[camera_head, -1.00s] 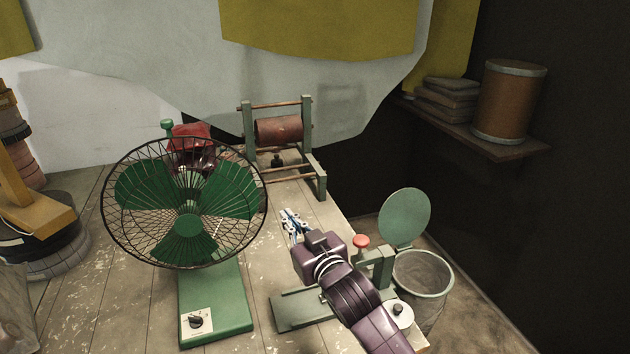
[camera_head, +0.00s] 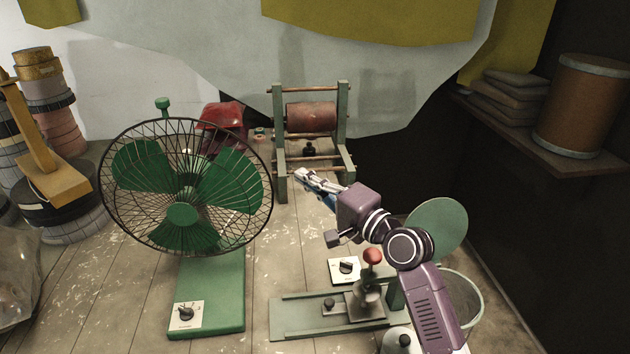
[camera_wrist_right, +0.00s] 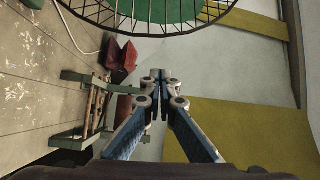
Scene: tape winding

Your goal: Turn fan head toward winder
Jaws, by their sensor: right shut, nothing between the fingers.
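The green fan (camera_head: 185,205) stands on the left half of the table, its wire-caged head facing the camera and its base with a dial (camera_head: 186,313) below. The winder (camera_head: 310,118), a green-grey frame with a brown roller, stands behind and to the right of the fan. My right gripper (camera_head: 300,174) is shut and empty, in front of the winder and just right of the fan cage, with a gap that is hard to judge. In the right wrist view the shut fingertips (camera_wrist_right: 158,77) point toward the fan cage (camera_wrist_right: 170,25). My left gripper is out of view.
A green device with a red knob (camera_head: 372,256) and a round disc (camera_head: 437,228) stands at the front right, beside a bin (camera_head: 470,295). Tape rolls (camera_head: 60,210) are stacked at the left. A red object (camera_head: 220,117) sits behind the fan. Bare table lies between fan and device.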

